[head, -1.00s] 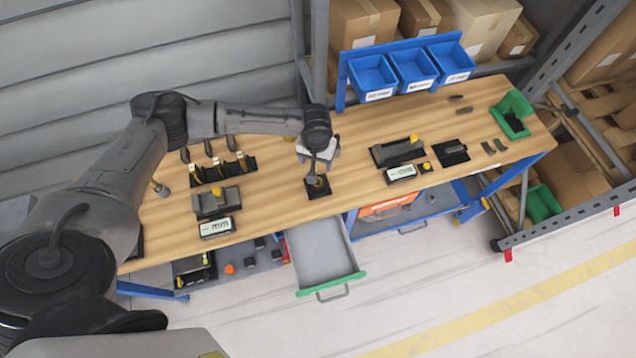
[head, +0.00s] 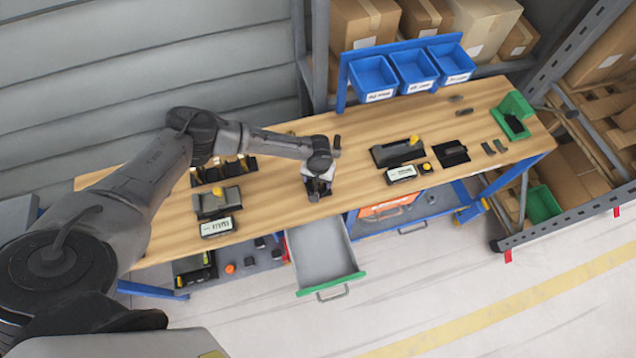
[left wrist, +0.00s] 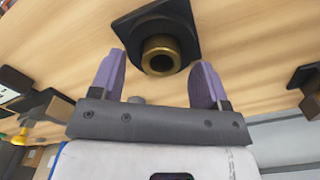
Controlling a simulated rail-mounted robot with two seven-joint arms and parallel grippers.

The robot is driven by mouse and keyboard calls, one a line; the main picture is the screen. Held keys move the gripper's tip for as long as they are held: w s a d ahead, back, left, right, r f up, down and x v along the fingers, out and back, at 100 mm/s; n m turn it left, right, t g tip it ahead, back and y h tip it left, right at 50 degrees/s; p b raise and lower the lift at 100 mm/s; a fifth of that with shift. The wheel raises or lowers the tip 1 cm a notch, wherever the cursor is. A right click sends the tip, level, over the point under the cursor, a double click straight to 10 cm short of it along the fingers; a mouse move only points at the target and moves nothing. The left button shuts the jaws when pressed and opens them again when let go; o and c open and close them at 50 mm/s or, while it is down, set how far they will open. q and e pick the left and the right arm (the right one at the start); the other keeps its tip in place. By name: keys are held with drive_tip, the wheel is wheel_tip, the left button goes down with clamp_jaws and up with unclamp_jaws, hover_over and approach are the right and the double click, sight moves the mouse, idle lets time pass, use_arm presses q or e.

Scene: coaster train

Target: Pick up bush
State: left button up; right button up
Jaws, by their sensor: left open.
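The bush (left wrist: 160,54) is a brass-coloured ring with a dark hole, on a black square base (left wrist: 178,22) on the wooden bench, in the left wrist view. My left gripper (left wrist: 160,72) is open, with one purple fingertip to each side of the bush's near part. Whether the fingers touch the bush cannot be told. In the head view my left gripper (head: 318,188) is over the middle of the bench and hides the bush and its base. My right gripper is not in view.
An open grey drawer (head: 318,250) with a green front juts out below the bench (head: 270,205). Black fixtures with yellow knobs stand to the left (head: 216,203) and right (head: 397,152). Blue bins (head: 412,68) line the back.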

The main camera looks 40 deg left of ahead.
use_arm(q)
drive_tip(key=shift+f, duration=0.5)
drive_tip(key=shift+c, duration=0.3)
drive_tip(key=c, duration=1)
